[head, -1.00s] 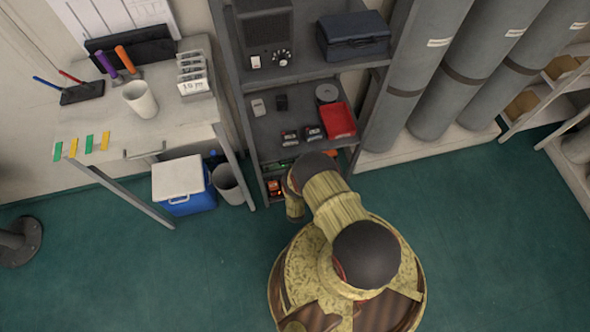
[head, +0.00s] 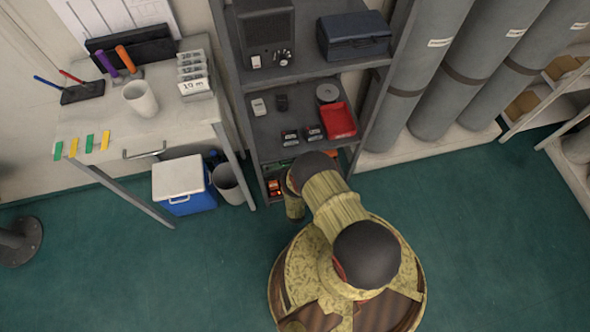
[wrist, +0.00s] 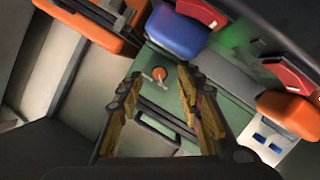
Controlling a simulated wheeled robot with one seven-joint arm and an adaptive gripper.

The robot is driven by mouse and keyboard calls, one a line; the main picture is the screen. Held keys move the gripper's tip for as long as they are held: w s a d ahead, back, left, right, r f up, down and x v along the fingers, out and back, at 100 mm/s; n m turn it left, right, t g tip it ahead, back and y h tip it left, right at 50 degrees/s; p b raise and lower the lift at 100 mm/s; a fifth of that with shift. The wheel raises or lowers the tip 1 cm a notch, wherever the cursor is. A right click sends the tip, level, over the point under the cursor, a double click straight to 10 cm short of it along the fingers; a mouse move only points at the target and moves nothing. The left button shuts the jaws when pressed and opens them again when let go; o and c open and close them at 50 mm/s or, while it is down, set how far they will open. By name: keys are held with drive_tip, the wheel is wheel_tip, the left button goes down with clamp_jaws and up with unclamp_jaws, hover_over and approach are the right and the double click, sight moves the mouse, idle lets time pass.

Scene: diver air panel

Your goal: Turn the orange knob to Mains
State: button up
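In the wrist view, a small orange knob (wrist: 158,73) sits on a green panel (wrist: 165,102). A small pale metal piece shows beside the knob's lower left. My gripper (wrist: 161,80) is open, with one yellow-padded finger on each side of the knob in the picture. I cannot tell how far the fingertips are from the panel, and no contact with the knob shows. No Mains label is readable. In the head view, my arm hides the gripper and most of the lower shelf.
Close around the panel are a blue rounded object (wrist: 178,32), an orange case (wrist: 100,28), an orange object (wrist: 287,106) and a white plate with blue parts (wrist: 266,146). Shelf frames enclose the space. A red tray (head: 338,120) lies on the shelf above. Green floor (head: 480,240) is clear at right.

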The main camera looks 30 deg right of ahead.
drive_tip(key=v, duration=1.1)
